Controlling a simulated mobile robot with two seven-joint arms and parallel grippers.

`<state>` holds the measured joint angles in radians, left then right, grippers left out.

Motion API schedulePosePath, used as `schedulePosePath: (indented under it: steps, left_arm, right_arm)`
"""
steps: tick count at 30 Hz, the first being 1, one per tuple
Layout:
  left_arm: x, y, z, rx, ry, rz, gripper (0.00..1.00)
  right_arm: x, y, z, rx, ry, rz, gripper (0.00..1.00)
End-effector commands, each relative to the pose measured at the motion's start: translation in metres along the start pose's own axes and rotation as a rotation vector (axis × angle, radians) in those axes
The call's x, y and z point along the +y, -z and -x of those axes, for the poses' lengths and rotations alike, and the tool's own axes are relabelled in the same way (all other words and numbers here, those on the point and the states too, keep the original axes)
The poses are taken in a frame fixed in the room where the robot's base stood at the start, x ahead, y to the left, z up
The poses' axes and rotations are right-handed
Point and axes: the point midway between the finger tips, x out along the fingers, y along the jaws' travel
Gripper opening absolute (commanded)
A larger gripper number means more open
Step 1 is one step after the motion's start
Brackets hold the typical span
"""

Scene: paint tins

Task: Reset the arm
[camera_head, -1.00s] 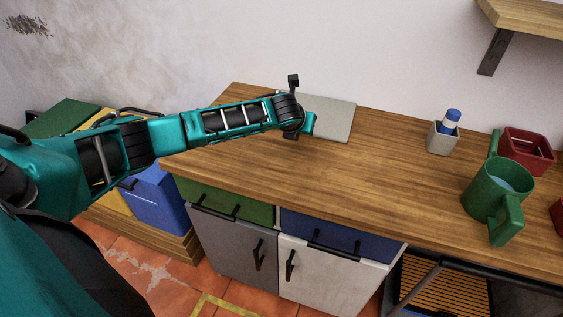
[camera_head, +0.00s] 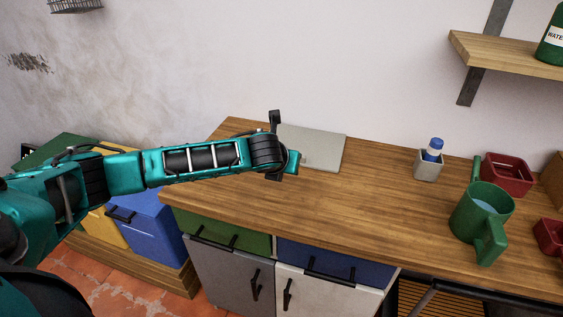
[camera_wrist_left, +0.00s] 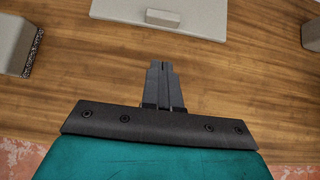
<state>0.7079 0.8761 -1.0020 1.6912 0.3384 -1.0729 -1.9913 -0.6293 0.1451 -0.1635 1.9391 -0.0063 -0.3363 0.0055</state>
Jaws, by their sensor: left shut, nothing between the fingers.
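My left arm (camera_head: 200,160), teal and black, reaches in from the left over the wooden worktop. Its hand end is beside a flat pale grey board (camera_head: 325,148); the fingers are not clearly seen there. In the left wrist view my left gripper (camera_wrist_left: 162,66) has its two dark fingers together, with nothing between them, above bare wood. A pale board with a small raised block (camera_wrist_left: 162,17) lies ahead of the fingertips, apart from them. My right gripper is in neither view.
On the worktop (camera_head: 350,200) at the right stand a grey pot (camera_head: 428,171) with a blue-and-white item, a green mug (camera_head: 478,215) and a red bin (camera_head: 506,180). A wooden shelf (camera_head: 500,55) is above. A blue box (camera_head: 150,225) sits at lower left. The worktop's middle is clear.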

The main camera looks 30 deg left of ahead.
Motion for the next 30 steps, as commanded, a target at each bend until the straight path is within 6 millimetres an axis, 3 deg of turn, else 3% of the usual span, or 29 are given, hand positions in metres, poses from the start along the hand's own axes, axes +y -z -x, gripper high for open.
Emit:
schedulePosePath:
  steps: [6,17,20,23,27,30]
  left_arm:
    - [0.0,0.0,0.025,0.0,-0.001,-0.001,0.0]
    - [-0.005,0.006,0.032,0.009,0.009,0.022,0.0]
    - [-0.025,0.027,0.037,0.041,0.045,0.118,0.0]
    - [-0.056,0.062,0.049,0.101,0.093,0.314,0.0]
    - [-0.093,0.113,0.077,0.218,0.127,0.702,0.0]
    - [-0.105,0.143,0.098,0.302,0.105,1.006,0.0]
  right_arm:
    - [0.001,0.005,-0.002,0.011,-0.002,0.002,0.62]
    - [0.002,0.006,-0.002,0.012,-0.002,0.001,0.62]
    - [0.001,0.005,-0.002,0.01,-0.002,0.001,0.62]
    - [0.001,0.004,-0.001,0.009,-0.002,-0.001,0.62]
    - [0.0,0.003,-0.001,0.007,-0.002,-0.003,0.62]
    - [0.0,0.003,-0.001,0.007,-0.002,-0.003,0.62]
